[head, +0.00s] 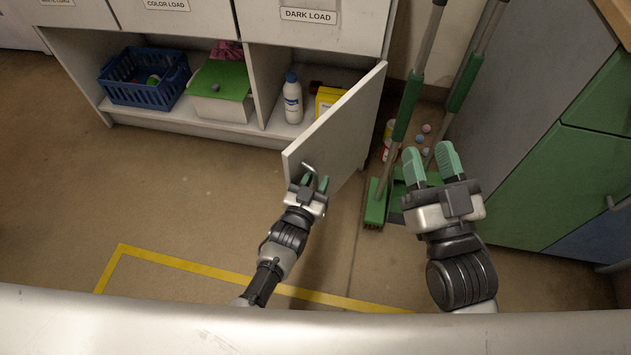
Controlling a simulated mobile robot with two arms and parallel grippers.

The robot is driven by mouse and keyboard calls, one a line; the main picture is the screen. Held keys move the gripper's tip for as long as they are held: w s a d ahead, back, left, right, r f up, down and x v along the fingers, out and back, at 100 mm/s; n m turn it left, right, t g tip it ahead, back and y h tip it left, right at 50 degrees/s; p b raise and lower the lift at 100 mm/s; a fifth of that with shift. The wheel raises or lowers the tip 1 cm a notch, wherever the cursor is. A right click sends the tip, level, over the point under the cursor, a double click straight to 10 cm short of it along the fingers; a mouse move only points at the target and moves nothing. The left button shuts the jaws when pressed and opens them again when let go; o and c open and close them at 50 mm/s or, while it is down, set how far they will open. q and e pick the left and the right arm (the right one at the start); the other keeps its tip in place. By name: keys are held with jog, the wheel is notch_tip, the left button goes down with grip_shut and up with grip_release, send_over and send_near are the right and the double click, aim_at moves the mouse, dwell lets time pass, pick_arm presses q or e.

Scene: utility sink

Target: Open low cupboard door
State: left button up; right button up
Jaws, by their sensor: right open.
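The low cupboard door (345,125) is a pale panel under the "DARK LOAD" drawer. It stands swung well out from the cabinet, hinged at its right side, with the compartment behind it exposed. A small metal handle (308,168) sits near the door's free edge. My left gripper (315,182) is at this handle, with its green fingertips beside it. The picture is too small to tell whether the fingers are closed on it. My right gripper (430,163) is open and empty, to the right of the door and in front of the brooms.
A white bottle (292,98) and a yellow box (328,101) stand inside the compartment. A blue basket (146,77) and a green-lidded box (220,91) are on the open shelf. Brooms (405,108) lean at right by green drawers (540,180). Floor left of the door is clear.

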pick_arm(q)
jog(key=shift+o, duration=0.3)
jog(key=shift+s, duration=0.1)
jog(key=shift+s+a, duration=0.1)
jog(key=shift+s, duration=0.05)
jog(key=p+v, duration=0.3)
jog(key=v, duration=0.7)
jog(key=shift+s, duration=0.15)
pick_arm(e)
notch_tip(320, 180, down, 10)
jog(key=s+d+g+h, duration=0.1)
jog(key=d+g+h, duration=0.1)
jog(key=g, duration=0.6)
jog(key=shift+s+r+g+h, duration=0.15)
jog(key=shift+s+g+h, duration=0.2)
jog(key=shift+h, duration=0.15)
jog(key=shift+d, duration=0.1)
